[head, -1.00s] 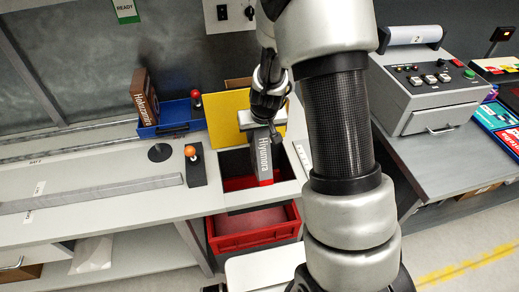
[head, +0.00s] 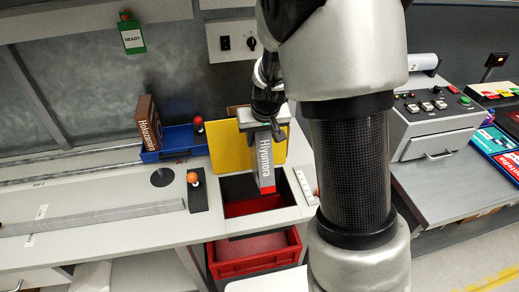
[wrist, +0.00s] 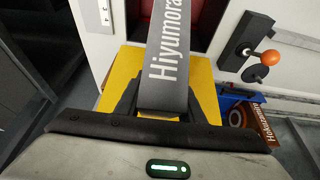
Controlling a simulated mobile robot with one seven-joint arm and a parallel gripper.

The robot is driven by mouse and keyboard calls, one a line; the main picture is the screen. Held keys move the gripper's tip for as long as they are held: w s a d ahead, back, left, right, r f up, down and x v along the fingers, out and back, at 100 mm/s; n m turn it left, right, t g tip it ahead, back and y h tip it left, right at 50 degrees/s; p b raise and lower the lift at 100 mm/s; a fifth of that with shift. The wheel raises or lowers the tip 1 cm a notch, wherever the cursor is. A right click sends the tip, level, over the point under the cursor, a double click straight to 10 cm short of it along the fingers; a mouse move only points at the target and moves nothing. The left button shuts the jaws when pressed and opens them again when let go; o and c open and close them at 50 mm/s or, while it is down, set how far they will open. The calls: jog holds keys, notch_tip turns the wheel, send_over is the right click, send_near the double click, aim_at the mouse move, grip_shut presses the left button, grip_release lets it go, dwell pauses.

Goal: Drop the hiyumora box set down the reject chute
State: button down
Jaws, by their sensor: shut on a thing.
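A grey box labelled Hiyumora with a red end (head: 265,165) hangs from my gripper (head: 263,122) in the head view. My gripper is shut on its upper end. In the wrist view the grey Hiyumora box (wrist: 168,60) runs up the picture from between the fingers. The box is above the square chute opening (head: 240,190) in the counter, whose inside is dark and red. A yellow panel (head: 223,147) stands behind the opening. The part of the box between the fingers is hidden.
A red bin (head: 225,262) sits below the opening. A brown Hokusou-like labelled box (head: 148,125) stands in a blue tray (head: 180,150) at the left. An orange-knobbed lever (head: 196,190) is left of the opening. A grey control console (head: 430,125) stands at the right.

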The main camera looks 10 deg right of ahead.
notch_tip(320, 180, up, 8)
jog(key=shift+r+p, duration=0.1)
jog(key=shift+p, duration=0.35)
